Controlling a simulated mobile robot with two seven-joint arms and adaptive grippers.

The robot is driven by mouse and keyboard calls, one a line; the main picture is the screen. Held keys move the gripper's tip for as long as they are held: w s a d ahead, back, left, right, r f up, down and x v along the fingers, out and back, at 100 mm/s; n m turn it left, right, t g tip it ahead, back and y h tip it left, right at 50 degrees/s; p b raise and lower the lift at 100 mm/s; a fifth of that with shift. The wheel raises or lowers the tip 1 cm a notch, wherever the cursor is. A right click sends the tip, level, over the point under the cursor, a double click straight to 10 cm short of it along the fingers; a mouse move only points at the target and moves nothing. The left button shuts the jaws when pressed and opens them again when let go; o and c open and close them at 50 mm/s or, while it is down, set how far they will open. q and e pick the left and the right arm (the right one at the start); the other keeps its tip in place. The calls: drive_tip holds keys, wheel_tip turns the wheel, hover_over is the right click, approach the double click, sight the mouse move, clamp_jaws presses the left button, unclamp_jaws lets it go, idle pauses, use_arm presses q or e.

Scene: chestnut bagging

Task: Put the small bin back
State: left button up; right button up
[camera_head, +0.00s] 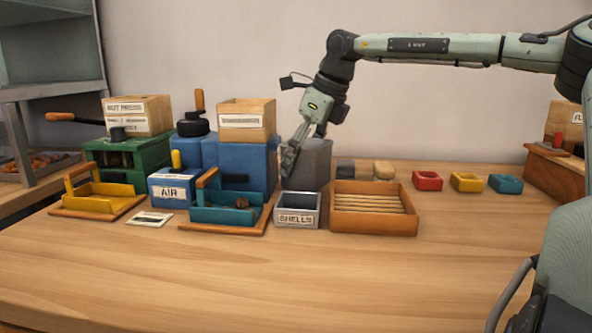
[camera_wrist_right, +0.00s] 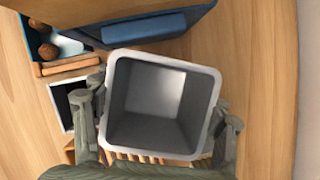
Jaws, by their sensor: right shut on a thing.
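The small bin (camera_head: 309,163) is a grey, square, open-topped container. In the head view it stands upright behind the metal SHELLS box (camera_head: 297,209), which hides its base, so I cannot tell whether it touches the table. My right gripper (camera_head: 293,158) reaches down to it from above and is shut on it. In the right wrist view the bin (camera_wrist_right: 160,103) sits between the two fingers of the right gripper (camera_wrist_right: 162,112), and its inside looks empty. My left gripper is not in view.
A blue machine (camera_head: 237,163) stands close left of the bin. A teal tray (camera_head: 225,213) holds brown nuts. A wooden crate (camera_head: 373,224) with slats lies to the right. Red (camera_head: 427,181), yellow (camera_head: 466,182) and teal (camera_head: 505,184) small trays sit farther right. The front table is clear.

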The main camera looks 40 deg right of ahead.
drive_tip(key=shift+x, duration=0.8)
drive_tip(key=shift+a+f, duration=0.15)
drive_tip(key=shift+f, duration=0.1)
drive_tip(key=o, duration=1.8)
